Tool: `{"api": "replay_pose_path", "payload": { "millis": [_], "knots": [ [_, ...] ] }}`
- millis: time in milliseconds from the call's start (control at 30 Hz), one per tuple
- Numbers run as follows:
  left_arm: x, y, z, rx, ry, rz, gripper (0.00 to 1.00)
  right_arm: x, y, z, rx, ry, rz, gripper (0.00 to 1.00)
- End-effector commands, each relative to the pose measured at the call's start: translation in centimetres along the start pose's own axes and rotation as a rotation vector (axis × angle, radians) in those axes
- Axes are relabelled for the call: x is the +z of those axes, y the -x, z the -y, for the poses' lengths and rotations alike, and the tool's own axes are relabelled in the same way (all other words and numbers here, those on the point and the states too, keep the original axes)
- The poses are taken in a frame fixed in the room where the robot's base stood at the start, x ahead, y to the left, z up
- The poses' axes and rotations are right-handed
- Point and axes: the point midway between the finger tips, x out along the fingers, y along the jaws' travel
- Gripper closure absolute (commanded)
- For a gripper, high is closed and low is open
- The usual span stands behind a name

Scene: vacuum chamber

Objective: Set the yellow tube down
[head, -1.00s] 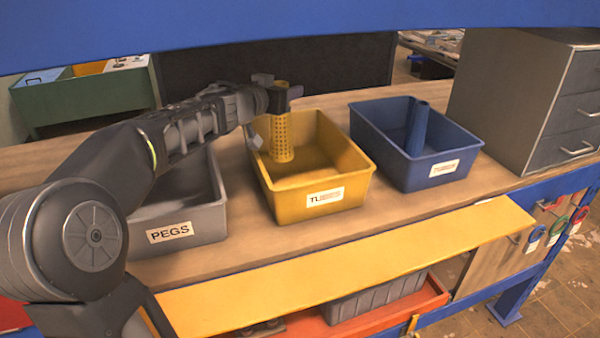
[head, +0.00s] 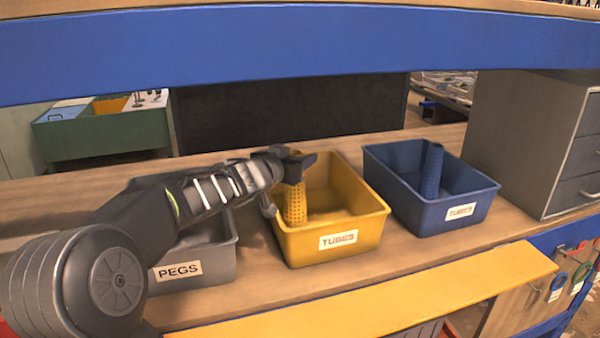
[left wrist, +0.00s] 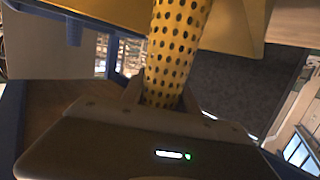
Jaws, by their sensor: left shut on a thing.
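The yellow tube (head: 294,203) is perforated and stands about upright inside the yellow bin (head: 375,218) labelled TUBES, near its left side. My left gripper (head: 297,165) is shut on the tube's upper part. The tube's lower end is low in the bin, but I cannot tell whether it touches the floor. In the left wrist view the tube (left wrist: 175,45) runs out from between the fingers (left wrist: 160,97), with the yellow bin (left wrist: 120,12) beyond it. My right gripper is not in view.
A blue bin (head: 455,196) holding a blue tube (head: 432,170) stands to the right. A grey bin (head: 215,262) labelled PEGS is at the left, partly behind my arm. A grey drawer cabinet (head: 510,125) stands at the far right. A blue beam (head: 300,55) crosses above.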

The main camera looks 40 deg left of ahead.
Motion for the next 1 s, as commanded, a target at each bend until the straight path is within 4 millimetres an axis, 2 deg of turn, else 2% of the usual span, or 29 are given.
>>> {"api": "replay_pose_path", "payload": {
  "millis": [33,167,433,467,733,1000],
  "knots": [
    [1.3,-0.3,0.0,0.0,0.0,0.002,1.0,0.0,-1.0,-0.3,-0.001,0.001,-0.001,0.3],
    [3.1,-0.6,0.0,0.0,0.001,0.002,1.0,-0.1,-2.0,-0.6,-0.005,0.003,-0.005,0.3],
    [3.3,-0.7,0.0,0.0,0.0,0.003,1.0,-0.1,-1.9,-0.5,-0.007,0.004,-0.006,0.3],
    [3.3,-0.7,0.0,0.0,0.0,0.003,0.62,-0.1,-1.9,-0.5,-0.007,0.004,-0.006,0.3],
    [3.3,-0.7,0.0,0.0,0.0,0.002,0.41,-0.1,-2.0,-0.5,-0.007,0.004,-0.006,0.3],
    [3.2,-0.6,0.0,0.0,-0.001,0.001,0.41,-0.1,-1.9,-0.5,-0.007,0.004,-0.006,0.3]
  ]
}}
